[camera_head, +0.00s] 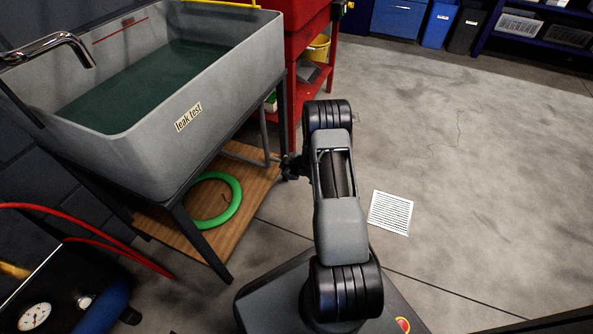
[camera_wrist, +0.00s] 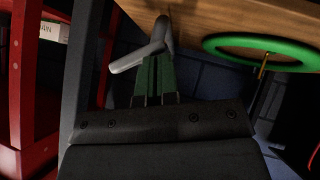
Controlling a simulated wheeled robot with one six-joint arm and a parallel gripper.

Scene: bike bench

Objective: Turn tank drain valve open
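The grey tank (camera_head: 190,110) marked "leak test" holds dark green water and stands on a dark frame at the left in the head view. A bent grey pipe (camera_head: 265,138) comes down beside its right front leg. My gripper (camera_head: 287,168) is at the lower end of this pipe, small and dark there. In the wrist view, the green fingers of my gripper (camera_wrist: 155,72) lie close together at a bent grey bar (camera_wrist: 152,50), which may be the drain valve's handle. The fingertips seem to touch or overlap it; I cannot tell whether they grip it. The valve body is not clearly visible.
A wooden shelf (camera_head: 240,180) under the tank carries a green ring (camera_head: 236,190). A red cart (camera_head: 305,40) stands right behind the tank. Red hoses (camera_head: 90,215) run at lower left. The floor to the right is open.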

